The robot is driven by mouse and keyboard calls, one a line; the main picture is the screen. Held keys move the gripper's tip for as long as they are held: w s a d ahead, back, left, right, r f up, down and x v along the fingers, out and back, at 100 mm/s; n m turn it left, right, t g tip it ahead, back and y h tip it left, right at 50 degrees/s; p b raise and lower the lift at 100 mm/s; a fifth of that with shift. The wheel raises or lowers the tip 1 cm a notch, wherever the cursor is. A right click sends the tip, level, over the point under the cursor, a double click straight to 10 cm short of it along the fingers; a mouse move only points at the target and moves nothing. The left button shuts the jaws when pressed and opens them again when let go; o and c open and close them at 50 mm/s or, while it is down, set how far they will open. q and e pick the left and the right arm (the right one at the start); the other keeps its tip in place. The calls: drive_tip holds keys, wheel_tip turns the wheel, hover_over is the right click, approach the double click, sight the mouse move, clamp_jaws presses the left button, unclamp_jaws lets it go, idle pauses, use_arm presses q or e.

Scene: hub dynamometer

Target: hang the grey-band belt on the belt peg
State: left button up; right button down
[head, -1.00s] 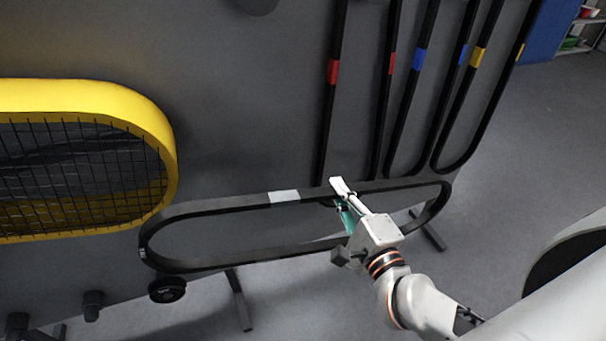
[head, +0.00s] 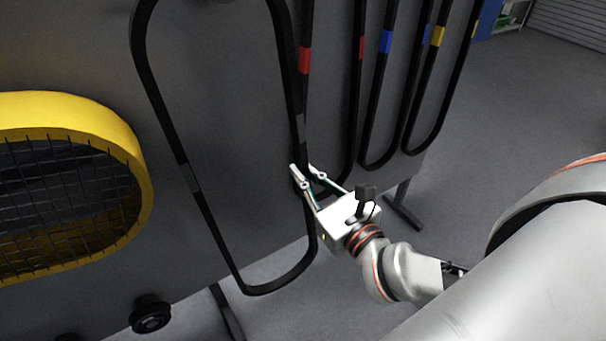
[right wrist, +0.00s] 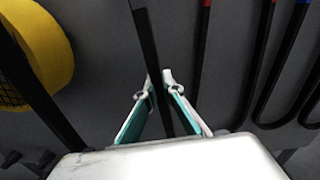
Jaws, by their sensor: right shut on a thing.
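The grey-band belt (head: 177,136) is a long black loop standing upright in front of the grey panel in the head view. In the right wrist view the held strand (right wrist: 149,50) passes between the fingertips (right wrist: 155,82). The top of the loop is cut off by the head view's upper edge. I cannot tell which peg is the belt peg; the top of the panel is out of view. My left gripper is not in view.
Belts with red (head: 304,60), blue (head: 386,42) and yellow (head: 437,36) bands hang close to the right of the held belt. A yellow guarded drum (head: 140,170) stands at left. A black round knob (head: 150,313) sticks out at lower left. Open floor lies at right.

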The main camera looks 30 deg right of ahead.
drive_tip(key=shift+w+m, duration=0.1)
drive_tip(key=shift+m, duration=1)
drive_tip(key=shift+w+r, duration=0.1)
drive_tip(key=shift+w, duration=1.2)
drive_tip(key=b, duration=0.1)
approach(257, 126)
drive_tip(key=shift+w+r, duration=0.75)
drive_tip(key=shift+r, duration=0.35)
drive_tip(key=shift+w+a+f+b, duration=0.15)
drive_tip(key=shift+w+b, duration=0.25)
drive_tip(key=shift+w, duration=1.4)
drive_tip(key=shift+w+b, duration=0.3)
drive_tip(key=shift+w, duration=0.85)
drive_tip(key=shift+s+f+b, duration=0.1)
drive_tip(key=shift+f+b, duration=0.25)
drive_tip(key=shift+f, duration=0.25)
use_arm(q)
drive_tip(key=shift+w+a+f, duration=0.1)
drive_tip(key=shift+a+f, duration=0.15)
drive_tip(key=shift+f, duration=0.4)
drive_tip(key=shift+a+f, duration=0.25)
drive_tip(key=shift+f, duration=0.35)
use_arm(e)
drive_tip(key=shift+f, duration=0.2)
drive_tip(key=shift+f, duration=0.1)
